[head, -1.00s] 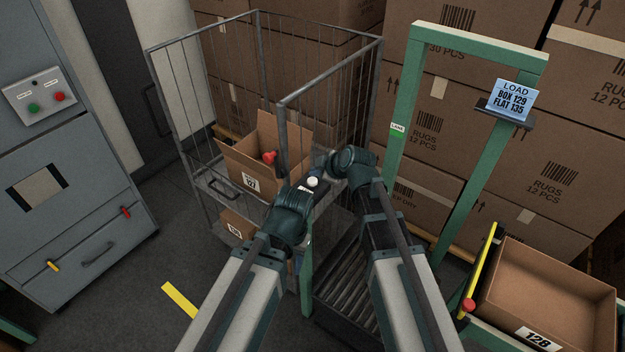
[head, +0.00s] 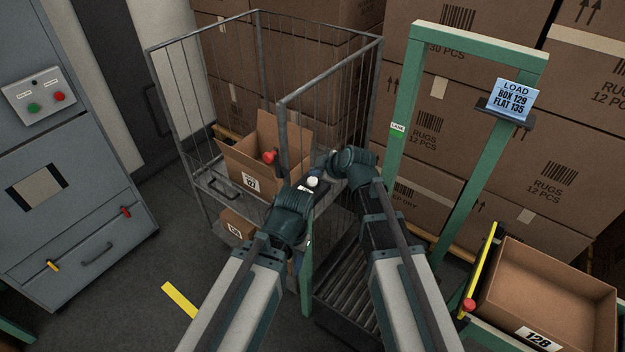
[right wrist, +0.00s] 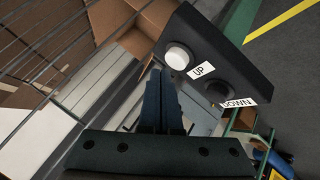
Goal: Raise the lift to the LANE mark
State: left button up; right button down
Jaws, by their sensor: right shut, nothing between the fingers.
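The lift's roller platform (head: 345,290) sits low between green posts, partly hidden by my arms. A green and white LANE mark (head: 397,128) is on the green frame (head: 408,85), well above the rollers. A dark control box (right wrist: 232,60) carries a white UP button (right wrist: 178,56) and a black DOWN button (right wrist: 218,90). The UP button also shows in the head view (head: 313,182). My right gripper (right wrist: 157,72) is shut and empty, its tips close to the UP button; I cannot tell whether they touch it. My left gripper's fingers are hidden beyond its wrist.
A wire cage cart (head: 165,95) with an open carton (head: 235,165) stands behind my arms. A tray marked 128 (head: 590,305) is at right. A LOAD sign (head: 515,98) reads BOX 129, FLAT 135. A grey cabinet (head: 60,210) stands at left.

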aim_at(316, 181)
jog(key=shift+f, duration=0.35)
jog(key=shift+f+b, duration=0.6)
jog(key=shift+b, duration=0.25)
dwell(0.4)
jog(key=shift+r, duration=0.1)
dwell(4.8)
jog(key=shift+r+p, duration=0.95)
jog(key=shift+p, duration=0.1)
notch_tip(316, 181, up, 5)
jog(key=p, duration=0.5)
